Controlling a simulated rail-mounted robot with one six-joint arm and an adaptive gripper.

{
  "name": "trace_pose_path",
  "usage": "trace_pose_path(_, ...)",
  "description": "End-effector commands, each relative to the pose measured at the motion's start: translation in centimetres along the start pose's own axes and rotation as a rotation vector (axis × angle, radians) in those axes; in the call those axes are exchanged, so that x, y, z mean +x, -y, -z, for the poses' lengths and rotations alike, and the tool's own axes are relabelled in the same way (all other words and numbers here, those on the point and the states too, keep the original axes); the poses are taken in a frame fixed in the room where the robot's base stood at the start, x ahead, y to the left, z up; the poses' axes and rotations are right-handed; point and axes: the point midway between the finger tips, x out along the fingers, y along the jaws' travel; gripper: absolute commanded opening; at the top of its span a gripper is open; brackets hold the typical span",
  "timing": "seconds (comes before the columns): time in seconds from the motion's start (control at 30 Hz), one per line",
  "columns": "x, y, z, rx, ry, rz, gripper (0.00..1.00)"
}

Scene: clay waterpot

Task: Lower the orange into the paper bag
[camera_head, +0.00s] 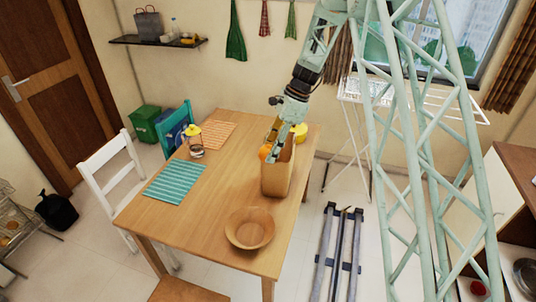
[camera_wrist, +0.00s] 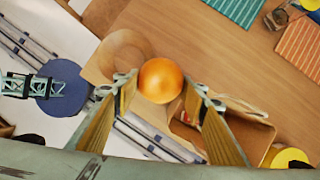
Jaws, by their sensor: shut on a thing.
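The orange (camera_head: 264,153) is held between the fingertips of my gripper (camera_head: 272,151), at the upper left edge of the paper bag (camera_head: 276,181) in the head view. In the wrist view the orange (camera_wrist: 160,80) sits between the two finger ends (camera_wrist: 162,84). The brown paper bag (camera_wrist: 248,136) stands upright on the table and shows below and to the right of the orange there. Its mouth is partly covered by a finger. I cannot tell the exact height of the orange over the rim.
A wooden bowl (camera_head: 250,228) stands on the table (camera_head: 220,180) in front of the bag. A yellow-topped thing (camera_head: 300,130) is behind the bag.

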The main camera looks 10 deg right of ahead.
Motion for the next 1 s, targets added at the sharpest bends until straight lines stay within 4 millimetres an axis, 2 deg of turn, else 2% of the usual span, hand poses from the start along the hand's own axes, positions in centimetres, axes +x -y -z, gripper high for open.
trace_pose_path(0.03, -0.7, 0.4, 0.0, 0.0, 0.0, 0.001, 0.27)
trace_pose_path(1.0, -7.8, 7.9, 2.2, 0.0, 0.0, 0.0, 0.27)
